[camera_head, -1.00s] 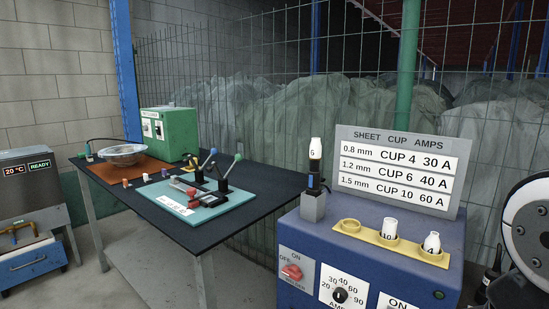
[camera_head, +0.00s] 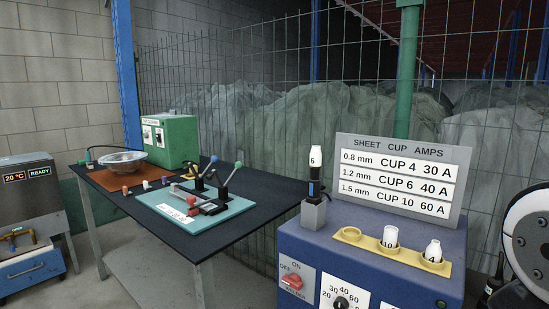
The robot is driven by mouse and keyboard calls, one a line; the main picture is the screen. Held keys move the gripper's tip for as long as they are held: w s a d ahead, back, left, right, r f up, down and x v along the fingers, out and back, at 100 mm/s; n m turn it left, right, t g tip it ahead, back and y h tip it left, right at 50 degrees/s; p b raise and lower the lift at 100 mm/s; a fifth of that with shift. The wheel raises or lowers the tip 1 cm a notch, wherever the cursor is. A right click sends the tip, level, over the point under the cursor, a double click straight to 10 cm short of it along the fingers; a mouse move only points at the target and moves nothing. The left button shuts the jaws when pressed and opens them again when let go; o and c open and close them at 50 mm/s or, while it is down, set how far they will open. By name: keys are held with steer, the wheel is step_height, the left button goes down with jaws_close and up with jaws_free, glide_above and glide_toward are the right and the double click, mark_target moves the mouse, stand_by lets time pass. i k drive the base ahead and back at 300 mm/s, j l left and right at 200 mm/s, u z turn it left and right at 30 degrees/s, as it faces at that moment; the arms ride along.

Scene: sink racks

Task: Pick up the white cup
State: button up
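Several white cups show on the blue machine (camera_head: 385,255) at the right. One white cup marked 6 (camera_head: 316,159) sits on top of an upright black torch in a grey holder (camera_head: 314,214). A white cup marked 10 (camera_head: 390,235) and a tapered white cup marked 4 (camera_head: 433,251) stand in the middle and right places of a yellow rack (camera_head: 412,255). The left place of the rack is empty. The task's words do not tell which white cup is meant. My gripper is not in view.
A sign (camera_head: 400,178) stands behind the rack, pairing sheet thickness with cup and amps. A dark table (camera_head: 150,188) at left holds a teal mat (camera_head: 235,205), a green box (camera_head: 172,140) and a clear bowl (camera_head: 122,160). A mesh fence stands behind.

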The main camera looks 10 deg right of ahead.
mark_target(316, 154)
steer(key=i+j+z, duration=0.1)
steer(key=i+j, duration=0.25)
steer(key=i+j+z, duration=0.1)
steer(key=i+j, duration=0.2)
steer(key=j, duration=0.15)
steer(key=i+j, duration=0.3)
steer(key=j, duration=0.15)
steer(key=i+j+z, duration=0.15)
steer(key=i+j, duration=0.2)
steer(key=j, duration=0.1)
